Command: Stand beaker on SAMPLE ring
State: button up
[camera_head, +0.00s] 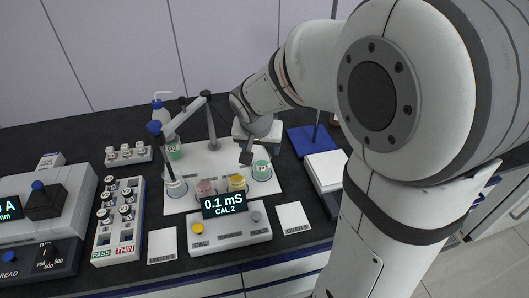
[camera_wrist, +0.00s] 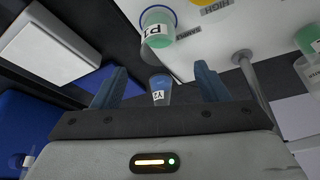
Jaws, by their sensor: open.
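My gripper (camera_wrist: 160,68) is open, with its two blue fingers apart in the wrist view. In the head view my gripper (camera_head: 247,156) is above the mat's right part, close to a green-filled beaker (camera_head: 262,171).
The white mat (camera_head: 222,158) also carries pink (camera_head: 206,189) and yellow (camera_head: 237,184) containers and a probe stand (camera_head: 168,150). A meter reading 0.1 mS (camera_head: 228,230) stands in front. A PASS/THIN vial rack (camera_head: 118,220) is left. A blue-based stand (camera_head: 312,140) is behind right.

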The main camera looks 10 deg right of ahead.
jog(key=s+d+r+n+y, duration=0.1)
jog(key=s+r+n, duration=0.1)
jog(key=s, duration=0.7)
jog(key=s+d+r+n+g, duration=0.1)
jog(key=s+n, duration=0.1)
jog(key=s, duration=0.7)
jog(key=shift+r+n+g+y, duration=0.3)
jog(key=shift+r+y, duration=0.05)
jog(key=shift+y, duration=0.05)
jog(key=shift+c, duration=0.5)
